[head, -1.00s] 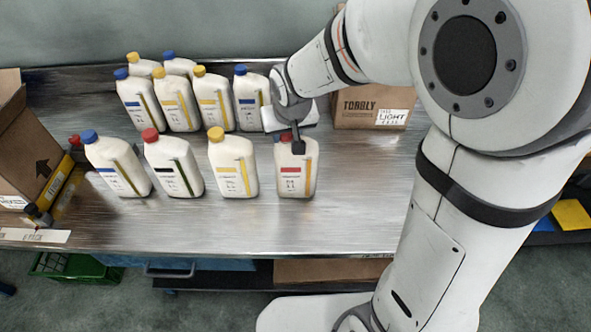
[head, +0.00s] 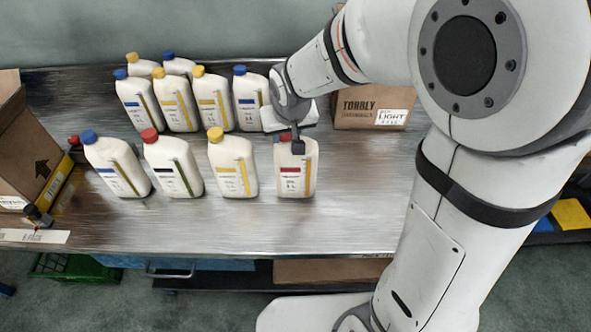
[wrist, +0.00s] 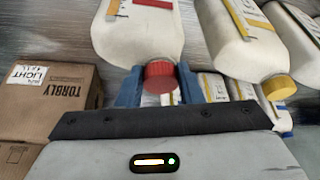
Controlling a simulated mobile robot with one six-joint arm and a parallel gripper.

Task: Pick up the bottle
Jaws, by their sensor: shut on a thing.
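The bottle at the right end of the front row (head: 296,172) is white with a red label and stands upright on the metal table. My gripper (head: 297,140) is at its top from behind, covering part of its cap. In the wrist view the bottle (wrist: 137,35) shows its red cap (wrist: 159,77) between the two blue fingers of my gripper (wrist: 158,88). The fingers are shut on the bottle at its neck and cap. I see no gap between the bottle's base and the table.
A yellow-capped bottle (head: 233,165) stands just left of the held one, with more bottles in the front row and a back row (head: 250,95). A cardboard box (head: 372,108) stands behind to the right. Another box (head: 32,150) is at the left. The table's front right (head: 350,225) is clear.

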